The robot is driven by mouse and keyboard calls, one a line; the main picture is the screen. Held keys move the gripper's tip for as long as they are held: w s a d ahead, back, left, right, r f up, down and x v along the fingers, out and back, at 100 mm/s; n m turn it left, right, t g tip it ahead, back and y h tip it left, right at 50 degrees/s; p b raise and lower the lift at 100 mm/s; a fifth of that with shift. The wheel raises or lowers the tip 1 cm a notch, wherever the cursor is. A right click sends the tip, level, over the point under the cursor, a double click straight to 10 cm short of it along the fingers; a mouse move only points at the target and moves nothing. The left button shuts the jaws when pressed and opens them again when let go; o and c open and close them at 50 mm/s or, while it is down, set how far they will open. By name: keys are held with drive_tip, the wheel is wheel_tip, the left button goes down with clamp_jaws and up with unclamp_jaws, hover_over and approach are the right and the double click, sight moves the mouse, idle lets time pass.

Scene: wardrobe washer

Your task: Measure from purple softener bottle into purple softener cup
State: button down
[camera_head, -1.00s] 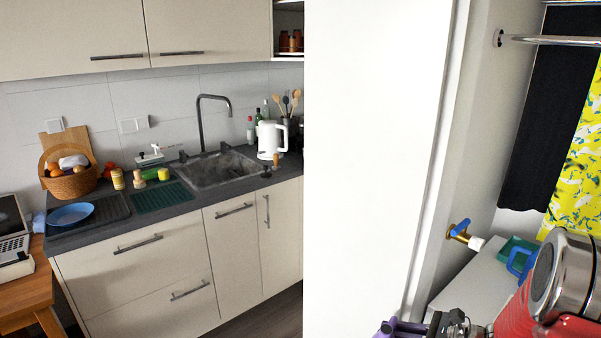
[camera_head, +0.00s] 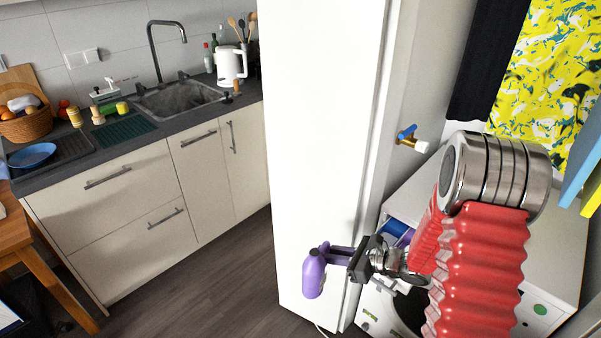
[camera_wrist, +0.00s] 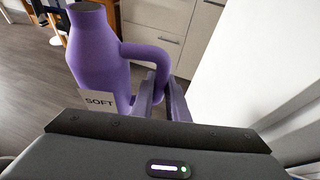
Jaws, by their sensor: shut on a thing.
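The purple softener bottle (camera_head: 313,275) hangs in the air in front of the white panel in the head view. In the wrist view the bottle (camera_wrist: 98,55) stands roughly upright, with a dark round mouth at its top and a label reading "SOFT". My gripper (camera_head: 338,255) is shut on the bottle's side handle; its fingers also show in the wrist view (camera_wrist: 162,97). In the head view a purple piece (camera_head: 404,238) shows beside blue in the washer's open drawer, partly behind my arm. I cannot tell whether it is the purple softener cup.
The white washer (camera_head: 545,255) stands at the right, partly hidden by my red arm. A tall white panel (camera_head: 325,130) stands left of it. A blue-handled tap (camera_head: 408,133) is on the wall. Open floor (camera_head: 215,275) lies at the left, before the kitchen counter.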

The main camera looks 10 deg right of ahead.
drive_tip(key=shift+w+a+r+m+t+h, duration=0.2)
drive_tip(key=shift+a+m+t+h, duration=0.1)
drive_tip(key=shift+m+t, duration=0.2)
drive_tip(key=shift+w+m+t+h, duration=0.1)
drive_tip(key=shift+m+t+h, duration=0.6)
drive_tip(key=shift+m, duration=0.1)
drive_tip(key=shift+d+m+t+h, duration=0.2)
drive_tip(key=shift+m+t+h, duration=0.3)
drive_tip(key=shift+m+h, duration=0.15)
drive_tip(key=shift+s+d+f+m+h, duration=0.25)
drive_tip(key=shift+s+d+m+h, duration=0.1)
drive_tip(key=shift+m+h, duration=0.2)
